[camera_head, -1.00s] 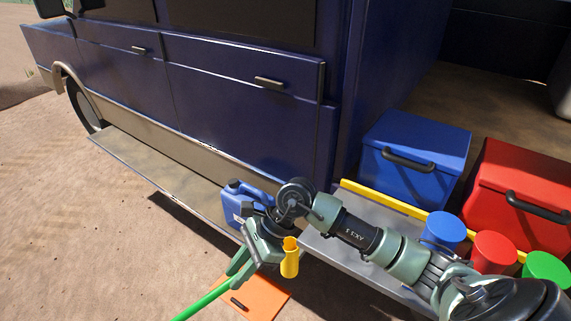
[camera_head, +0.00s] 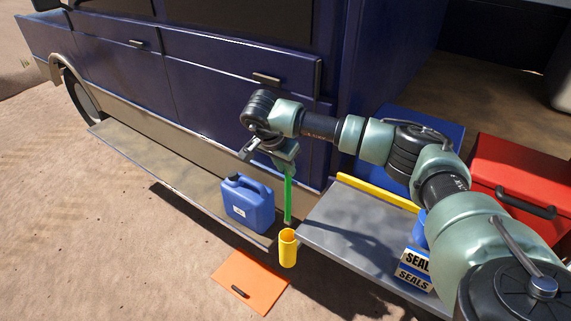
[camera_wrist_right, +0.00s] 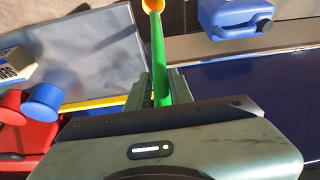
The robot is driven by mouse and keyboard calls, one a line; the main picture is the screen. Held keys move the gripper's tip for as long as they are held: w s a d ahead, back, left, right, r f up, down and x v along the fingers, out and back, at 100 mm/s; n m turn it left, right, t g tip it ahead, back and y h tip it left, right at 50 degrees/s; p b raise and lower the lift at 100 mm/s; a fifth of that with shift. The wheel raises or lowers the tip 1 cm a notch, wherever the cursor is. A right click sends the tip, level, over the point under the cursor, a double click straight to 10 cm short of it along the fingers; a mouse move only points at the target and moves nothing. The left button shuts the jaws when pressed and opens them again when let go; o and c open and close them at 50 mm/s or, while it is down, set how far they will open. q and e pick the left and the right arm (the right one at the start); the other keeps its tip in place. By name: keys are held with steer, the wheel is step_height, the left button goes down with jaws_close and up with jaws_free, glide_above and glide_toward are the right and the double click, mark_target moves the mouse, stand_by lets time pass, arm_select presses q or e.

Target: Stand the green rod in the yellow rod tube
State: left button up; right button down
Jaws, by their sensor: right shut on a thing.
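The green rod (camera_head: 288,200) hangs nearly upright from my right gripper (camera_head: 287,165), which is shut on its upper end. The yellow rod tube (camera_head: 288,250) stands open-topped at the left edge of the grey shelf. The rod's lower end shows just above the tube's rim in the head view; I cannot tell whether it is over the opening or behind it. In the right wrist view the green rod (camera_wrist_right: 158,60) runs from between the fingers (camera_wrist_right: 160,88) to the orange-yellow tube mouth (camera_wrist_right: 152,5), overlapping it. My left gripper is not in view.
A blue jerrycan (camera_head: 248,204) stands on the vehicle's side step (camera_head: 165,175), left of the tube. The grey shelf (camera_head: 345,235) carries a SEALS box (camera_head: 415,270). A red case (camera_head: 515,180) stands at right. An orange panel (camera_head: 250,282) lies on the sand.

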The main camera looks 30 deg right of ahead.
steer(key=b, duration=0.4)
glide_above(286, 208)
steer(key=shift+a+f, duration=0.1)
steer(key=shift+f, duration=2.8)
steer(key=shift+f+b, duration=3.85)
steer(key=shift+f, duration=1.8)
steer(key=c, duration=1.2)
jaws_free()
steer(key=shift+o, duration=0.2)
steer(key=b+v, duration=0.1)
steer(key=v, duration=0.6)
steer(key=shift+a+r, duration=0.25)
steer(key=shift+r, duration=0.1)
steer(key=shift+s, duration=0.1)
